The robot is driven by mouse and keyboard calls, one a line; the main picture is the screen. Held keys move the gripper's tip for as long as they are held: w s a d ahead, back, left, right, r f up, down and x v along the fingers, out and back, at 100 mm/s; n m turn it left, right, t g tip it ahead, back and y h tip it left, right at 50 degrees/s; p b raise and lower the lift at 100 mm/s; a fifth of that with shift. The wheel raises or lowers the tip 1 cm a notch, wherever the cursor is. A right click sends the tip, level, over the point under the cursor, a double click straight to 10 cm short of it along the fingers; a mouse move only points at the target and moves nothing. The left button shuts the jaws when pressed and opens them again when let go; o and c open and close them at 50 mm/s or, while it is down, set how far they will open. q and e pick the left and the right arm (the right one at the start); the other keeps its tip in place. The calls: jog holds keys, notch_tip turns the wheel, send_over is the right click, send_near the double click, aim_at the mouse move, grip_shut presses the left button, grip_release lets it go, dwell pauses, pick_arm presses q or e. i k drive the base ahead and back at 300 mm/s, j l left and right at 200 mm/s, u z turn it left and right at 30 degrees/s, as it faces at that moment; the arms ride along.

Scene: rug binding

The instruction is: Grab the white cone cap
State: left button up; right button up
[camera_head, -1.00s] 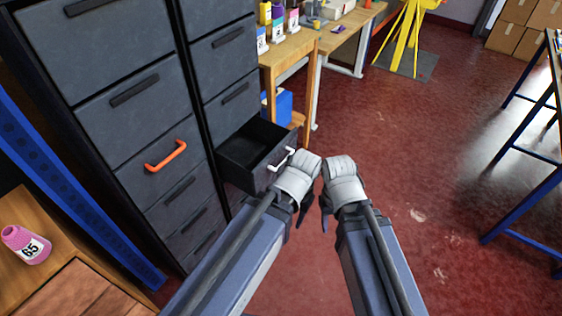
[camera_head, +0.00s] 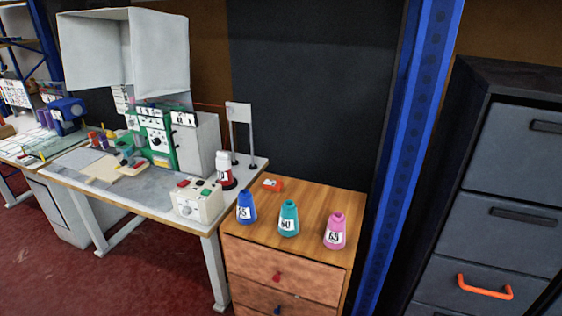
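A small white cap-like piece (camera_head: 223,160) shows near the right end of the grey-topped bench, on top of a red and black base (camera_head: 227,183). I cannot tell for certain that it is the white cone cap. On the wooden drawer cabinet stand a blue cone (camera_head: 246,206), a teal cone (camera_head: 288,218) and a pink cone (camera_head: 335,231), each with a white number label. Neither of my grippers is in view.
The bench (camera_head: 73,184) carries a green machine (camera_head: 153,138) and a white control box (camera_head: 196,203). A small orange-red item (camera_head: 272,185) lies on the wooden cabinet (camera_head: 330,200). A blue post (camera_head: 415,130) and grey drawers (camera_head: 500,240) stand right. Red floor is clear at lower left.

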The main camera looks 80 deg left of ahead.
aim_at(223, 162)
jog(key=u, duration=3.25)
jog(key=i+j+z, duration=0.1)
jog(key=z, duration=1.25)
jog(key=j+z, duration=0.35)
jog(key=k+j+z, duration=0.1)
jog(key=j+z, duration=0.2)
jog(key=j, duration=0.25)
jog(key=k+j+z, duration=0.15)
jog(key=j+z, duration=0.2)
jog(key=k+j+z, duration=0.15)
jog(key=j+z, duration=0.2)
jog(key=j, duration=0.15)
jog(key=k+j, duration=0.2)
jog(key=j, duration=0.2)
jog(key=k+j, duration=0.25)
jog(key=j, duration=0.15)
jog(key=k+j+z, duration=0.1)
jog(key=j, duration=0.3)
jog(key=k+j, duration=0.3)
jog(key=j+z, duration=0.05)
jog(key=j, duration=0.05)
